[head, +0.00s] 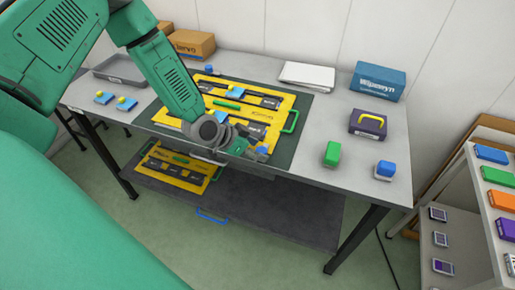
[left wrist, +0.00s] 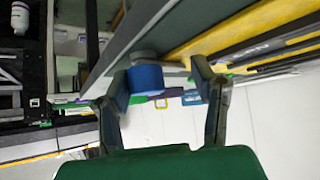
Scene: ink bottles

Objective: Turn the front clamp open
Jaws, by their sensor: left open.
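A yellow frame (head: 172,122) with dark bars, blue pieces and a green handle lies on a dark green mat on the table. My left gripper (head: 250,146) is at the table's front edge, over the near side of the frame. A small blue part (head: 262,150) shows beside its fingers. In the left wrist view, a blue round knob with a grey collar (left wrist: 147,78) is between the open fingers (left wrist: 162,80), close to the left one; contact cannot be told. I cannot tell the front clamp's turn; my gripper hides much of it.
A green block (head: 332,154) and a blue-topped block (head: 384,170) stand at the right front. A purple box (head: 368,124) and a blue box (head: 378,81) are behind. A second yellow frame (head: 190,183) lies on the lower shelf. A shelf rack (head: 485,215) stands at the right.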

